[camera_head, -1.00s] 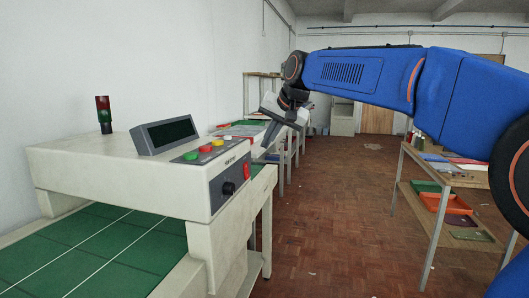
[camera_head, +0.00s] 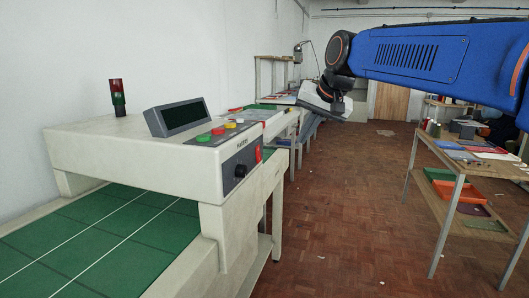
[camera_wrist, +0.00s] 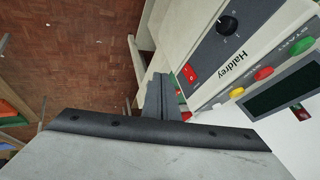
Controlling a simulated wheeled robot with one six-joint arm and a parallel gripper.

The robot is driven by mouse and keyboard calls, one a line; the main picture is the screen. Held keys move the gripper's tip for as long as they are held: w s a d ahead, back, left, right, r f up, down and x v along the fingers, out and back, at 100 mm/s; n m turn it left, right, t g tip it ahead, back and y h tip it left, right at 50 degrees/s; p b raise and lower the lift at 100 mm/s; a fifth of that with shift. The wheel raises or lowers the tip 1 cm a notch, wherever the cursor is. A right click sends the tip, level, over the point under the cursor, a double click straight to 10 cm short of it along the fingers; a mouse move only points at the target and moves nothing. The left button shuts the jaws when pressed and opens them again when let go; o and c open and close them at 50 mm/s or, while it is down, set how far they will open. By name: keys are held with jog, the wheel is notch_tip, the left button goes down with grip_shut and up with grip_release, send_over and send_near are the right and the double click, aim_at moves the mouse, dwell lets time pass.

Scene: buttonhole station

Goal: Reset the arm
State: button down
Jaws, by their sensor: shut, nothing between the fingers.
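My gripper (camera_head: 307,135) is in the air to the right of the white machine, at the end of my blue arm. In the wrist view the grey fingers (camera_wrist: 160,97) are together, with nothing between them. The white machine (camera_head: 130,142) stands at the left with a control panel (camera_head: 240,165) on its end face. The panel has a black knob and a red switch, which also show in the wrist view (camera_wrist: 190,73). Green, yellow and red buttons and a dark display (camera_head: 178,117) sit on top.
A wooden shelf table (camera_head: 440,175) with green and red trays (camera_head: 459,192) stands at the right. A bench (camera_head: 275,110) with flat items runs along the wall behind the machine.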

jog(key=s+d+f+h, duration=0.1)
jog(key=s+d+f, duration=0.4)
jog(key=s+f, duration=0.4)
jog(key=s+d+f+n+g+h, duration=0.1)
jog(key=s+d+f, duration=0.5)
jog(key=s+f, duration=0.4)
jog(key=s+d+f+n+h, duration=0.1)
jog(key=s+d+f, duration=0.4)
jog(key=s+f, duration=0.5)
jog(key=s, duration=0.4)
jog(key=shift+s+d+g, duration=0.15)
jog(key=shift+d+g, duration=0.15)
jog(key=shift+d, duration=0.05)
jog(key=c, duration=2.4)
grip_release()
jog(key=shift+c, duration=0.2)
